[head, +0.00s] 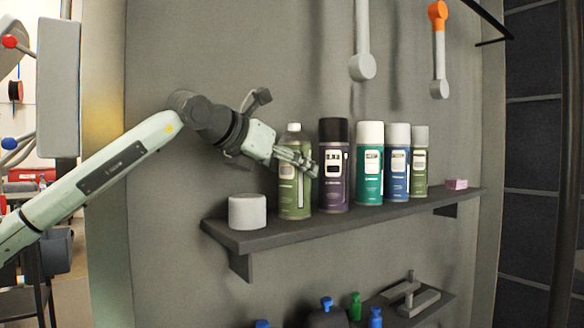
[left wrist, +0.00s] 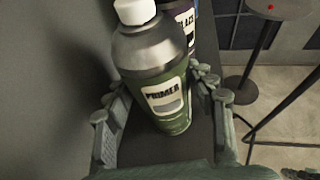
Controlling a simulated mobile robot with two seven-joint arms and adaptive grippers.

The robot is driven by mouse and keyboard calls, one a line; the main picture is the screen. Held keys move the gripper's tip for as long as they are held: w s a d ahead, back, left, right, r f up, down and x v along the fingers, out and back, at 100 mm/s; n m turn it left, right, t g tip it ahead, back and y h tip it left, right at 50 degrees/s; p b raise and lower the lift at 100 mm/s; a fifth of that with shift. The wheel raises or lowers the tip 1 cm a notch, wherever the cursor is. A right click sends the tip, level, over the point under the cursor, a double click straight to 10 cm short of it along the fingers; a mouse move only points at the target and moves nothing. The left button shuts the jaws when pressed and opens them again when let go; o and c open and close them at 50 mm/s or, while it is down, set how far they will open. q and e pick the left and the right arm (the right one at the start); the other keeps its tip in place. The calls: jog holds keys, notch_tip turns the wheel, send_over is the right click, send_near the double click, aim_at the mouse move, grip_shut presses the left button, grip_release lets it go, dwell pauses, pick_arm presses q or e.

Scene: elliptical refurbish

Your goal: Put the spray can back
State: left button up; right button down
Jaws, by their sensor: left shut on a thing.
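The green spray can (head: 294,196) with a white cap is at the left end of a row of cans on the dark wall shelf (head: 262,240). It is upright, and its base appears to be at the shelf surface. My left gripper (head: 295,160) reaches in from the left and is shut on this can at its upper body. In the left wrist view the fingers (left wrist: 160,108) stand on both sides of the can (left wrist: 155,70), whose label reads "PRIMER". My right gripper is not in view.
A purple can (head: 334,185) with a black cap stands close on its right, then teal (head: 369,180), blue (head: 397,180) and green (head: 420,175) cans. A pink block (head: 456,184) lies right. A lower shelf (head: 430,308) holds small items.

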pick_arm(q)
jog(key=shift+r, duration=0.1)
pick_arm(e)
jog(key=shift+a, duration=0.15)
pick_arm(q)
jog(key=o, duration=1.3)
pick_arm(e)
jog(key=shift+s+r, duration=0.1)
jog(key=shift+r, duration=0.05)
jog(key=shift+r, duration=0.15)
pick_arm(q)
jog(key=b+v, duration=0.1)
jog(key=v, duration=1.1)
jog(key=shift+s+b, duration=0.1)
jog(key=shift+b, duration=0.2)
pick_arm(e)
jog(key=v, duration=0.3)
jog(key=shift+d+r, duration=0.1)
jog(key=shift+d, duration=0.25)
